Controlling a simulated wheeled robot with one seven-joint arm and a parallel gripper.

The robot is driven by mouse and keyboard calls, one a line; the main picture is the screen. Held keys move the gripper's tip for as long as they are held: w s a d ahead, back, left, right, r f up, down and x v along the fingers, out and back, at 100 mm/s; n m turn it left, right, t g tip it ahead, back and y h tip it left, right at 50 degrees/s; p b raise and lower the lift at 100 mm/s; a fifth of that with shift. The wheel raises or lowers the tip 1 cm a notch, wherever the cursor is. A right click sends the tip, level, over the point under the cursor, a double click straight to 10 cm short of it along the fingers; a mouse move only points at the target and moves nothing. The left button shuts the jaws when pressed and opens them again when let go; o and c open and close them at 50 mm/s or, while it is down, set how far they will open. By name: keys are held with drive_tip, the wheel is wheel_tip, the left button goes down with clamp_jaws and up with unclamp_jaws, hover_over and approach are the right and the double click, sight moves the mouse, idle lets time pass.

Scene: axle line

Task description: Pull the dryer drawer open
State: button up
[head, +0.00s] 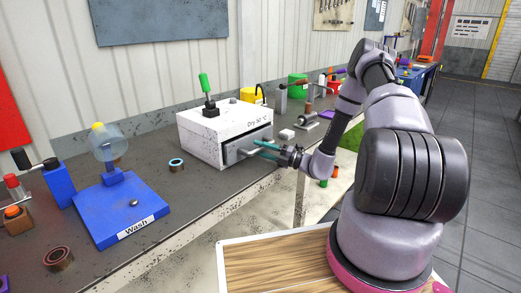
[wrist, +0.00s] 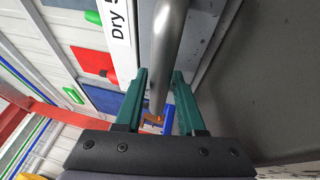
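The dryer (head: 212,130) is a white speckled box labelled "Dry 50 °C" on the bench in the head view. Its grey drawer front (head: 231,155) is low on the side facing me and looks shut or nearly so. My gripper (head: 262,150) has teal fingers and reaches the drawer front from the right. In the wrist view, the grey bar handle (wrist: 168,45) runs between the fingers of my gripper (wrist: 159,75). The fingers are apart, one on each side of the bar, with gaps visible. Part of the handle is hidden by the fingers in the head view.
A green-handled lever (head: 207,90) stands on the dryer. A blue wash station (head: 115,210) and a small ring (head: 176,165) are to the left on the bench. A wood-topped surface (head: 270,265) is in front of the bench.

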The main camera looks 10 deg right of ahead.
clamp_jaws()
idle(1.2)
